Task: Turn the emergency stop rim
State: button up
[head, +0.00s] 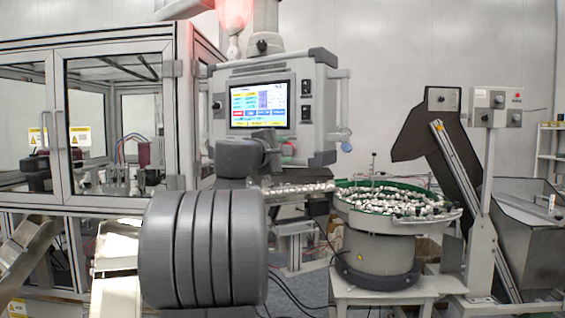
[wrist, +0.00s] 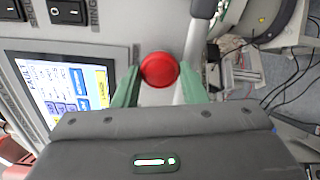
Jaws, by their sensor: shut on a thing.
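The red round emergency stop rim (wrist: 160,69) shows in the wrist view, on the pale face of the control panel, beside the screen. My gripper (wrist: 160,78) has one green finger on each side of the rim and is shut on it. The fingers cover the rim's left and right sides, and the grey gripper body fills the lower part of that view. In the head view the control panel (head: 221,73) stands behind my arm, which hides most of the rim.
The lit screen (wrist: 68,88) and black rocker switches (wrist: 66,12) are on the same panel. In the head view a green-rimmed feeder bowl (head: 352,206) with many small parts stands to the right. A glass-doored machine frame (head: 184,110) stands to the left.

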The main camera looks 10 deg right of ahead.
jog(key=shift+m+b, duration=1.5)
jog(key=shift+m, duration=0.3)
jog(key=shift+r, duration=0.1)
jog(key=o, duration=1)
jog(key=shift+d, duration=0.1)
jog(key=b+v, duration=0.2)
jog(key=v, duration=1.2)
jog(key=shift+b, duration=0.35)
